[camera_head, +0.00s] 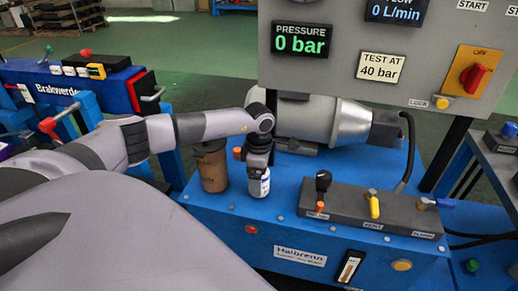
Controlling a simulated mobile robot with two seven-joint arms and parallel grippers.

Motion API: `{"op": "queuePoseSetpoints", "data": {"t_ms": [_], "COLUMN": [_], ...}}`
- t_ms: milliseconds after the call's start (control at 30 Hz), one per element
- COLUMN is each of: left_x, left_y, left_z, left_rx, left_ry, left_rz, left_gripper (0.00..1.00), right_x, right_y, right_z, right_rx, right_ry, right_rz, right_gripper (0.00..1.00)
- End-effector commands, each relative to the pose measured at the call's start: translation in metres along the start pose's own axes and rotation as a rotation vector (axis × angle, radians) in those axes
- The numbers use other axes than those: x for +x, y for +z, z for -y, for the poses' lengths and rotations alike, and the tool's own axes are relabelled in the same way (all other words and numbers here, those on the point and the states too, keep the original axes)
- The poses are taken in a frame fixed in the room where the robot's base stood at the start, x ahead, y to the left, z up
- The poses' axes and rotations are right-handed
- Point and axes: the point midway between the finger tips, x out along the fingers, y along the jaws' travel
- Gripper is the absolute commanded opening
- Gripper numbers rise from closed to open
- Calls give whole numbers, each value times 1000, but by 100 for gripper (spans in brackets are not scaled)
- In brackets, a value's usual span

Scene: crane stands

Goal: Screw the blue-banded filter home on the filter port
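The blue-banded filter (260,187) is a small white cylinder with a blue band, upright at the left part of the blue bench top. My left gripper (259,172) points straight down over it, and its fingers appear closed around the filter's upper part. The filter port is not visible; the filter and gripper cover the spot below. I cannot tell whether the filter's lower end is seated or only touching. My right gripper is out of view.
A brown cylinder (211,170) stands just left of my gripper. A grey motor (325,118) lies behind it. A dark valve block (370,210) with black, orange and yellow handles is at right. The gauge panel (340,65) reads 0 bar. The blue bench top (290,228) is bare in front.

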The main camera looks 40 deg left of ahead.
Motion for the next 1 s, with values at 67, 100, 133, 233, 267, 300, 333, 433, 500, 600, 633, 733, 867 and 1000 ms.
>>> {"op": "queuePoseSetpoints", "data": {"t_ms": [67,100,133,233,267,300,333,433,500,600,633,733,867,1000], "left_x": [-2,-2,-2,-1,0,0,0,0,0,0,0,0,0,-1], "left_y": [0,0,0,0,0,0,0,0,0,0,0,0,0,0], "left_z": [0,0,0,0,0,0,0,0,0,0,0,0,0,0], "left_rx": [-86,-125,-149,-203,-212,-217,-218,-217,-216,-215,-215,-214,-214,-209], "left_ry": [0,1,1,1,1,1,1,1,1,1,1,1,1,2], "left_rz": [0,0,0,0,0,0,0,0,0,0,0,0,0,2], "left_gripper": [85,85,85,85,85,85,85,85,85,85,85,79,36,22], "right_x": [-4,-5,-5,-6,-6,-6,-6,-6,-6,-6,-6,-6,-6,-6], "right_y": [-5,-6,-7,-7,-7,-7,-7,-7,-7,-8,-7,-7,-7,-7], "right_z": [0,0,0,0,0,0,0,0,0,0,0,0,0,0], "right_rx": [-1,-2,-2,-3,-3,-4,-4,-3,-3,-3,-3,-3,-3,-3], "right_ry": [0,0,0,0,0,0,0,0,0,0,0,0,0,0], "right_rz": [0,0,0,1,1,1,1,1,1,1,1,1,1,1], "right_gripper": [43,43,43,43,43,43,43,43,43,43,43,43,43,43]}}
